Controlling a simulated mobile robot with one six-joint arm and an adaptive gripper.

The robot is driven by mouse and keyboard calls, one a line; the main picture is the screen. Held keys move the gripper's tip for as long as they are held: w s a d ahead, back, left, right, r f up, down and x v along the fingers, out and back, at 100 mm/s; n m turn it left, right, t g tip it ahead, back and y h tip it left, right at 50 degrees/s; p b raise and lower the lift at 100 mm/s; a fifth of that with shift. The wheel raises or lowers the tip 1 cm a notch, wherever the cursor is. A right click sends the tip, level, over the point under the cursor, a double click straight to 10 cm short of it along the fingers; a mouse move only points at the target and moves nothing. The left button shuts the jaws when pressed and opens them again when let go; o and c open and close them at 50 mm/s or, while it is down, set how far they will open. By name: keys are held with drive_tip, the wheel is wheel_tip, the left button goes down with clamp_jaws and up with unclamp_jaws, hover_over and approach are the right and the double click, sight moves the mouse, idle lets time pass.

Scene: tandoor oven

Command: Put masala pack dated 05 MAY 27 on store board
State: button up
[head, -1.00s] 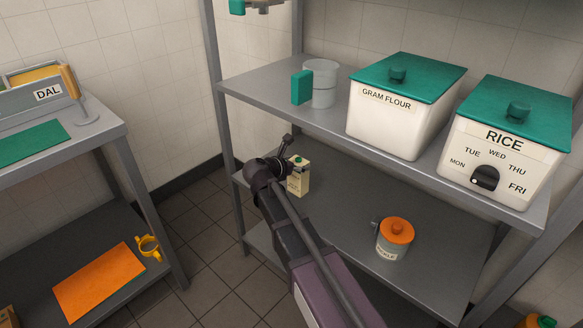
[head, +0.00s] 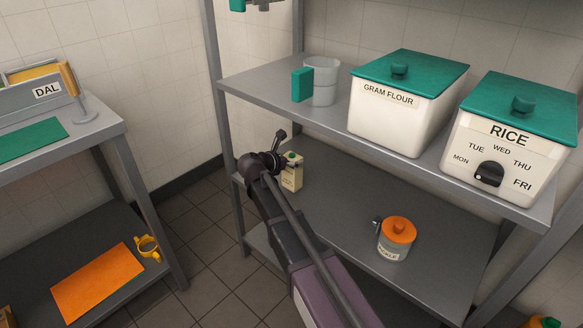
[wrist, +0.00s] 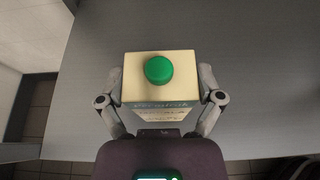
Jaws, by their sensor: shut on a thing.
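A cream masala pack (head: 292,172) with a green cap is at the left end of the lower shelf of the rack in the head view. My gripper (head: 280,160) is shut on it. In the wrist view the pack (wrist: 160,92) stands between the two fingers of my gripper (wrist: 160,82), cap toward the camera. Its printed text is too small to read, so I cannot tell the date. I cannot tell whether its base touches the shelf. An orange board (head: 97,283) and a green board (head: 32,141) lie on the left table; no label names either as the store board.
A pickle jar (head: 396,238) with an orange lid stands right on the lower shelf (head: 340,215). Gram flour (head: 395,115) and rice (head: 500,160) bins stand above. A rack post (head: 228,130) stands left of the pack.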

drive_tip(key=shift+f+b, duration=0.95)
drive_tip(key=shift+f, duration=0.45)
drive_tip(key=o, duration=1.1)
drive_tip(key=shift+c, duration=0.2)
drive_tip(key=shift+r, duration=0.25)
drive_tip(key=p+v, duration=0.4)
drive_tip(key=v, duration=0.8)
drive_tip(key=shift+p, duration=0.35)
drive_tip(key=shift+d, duration=0.1)
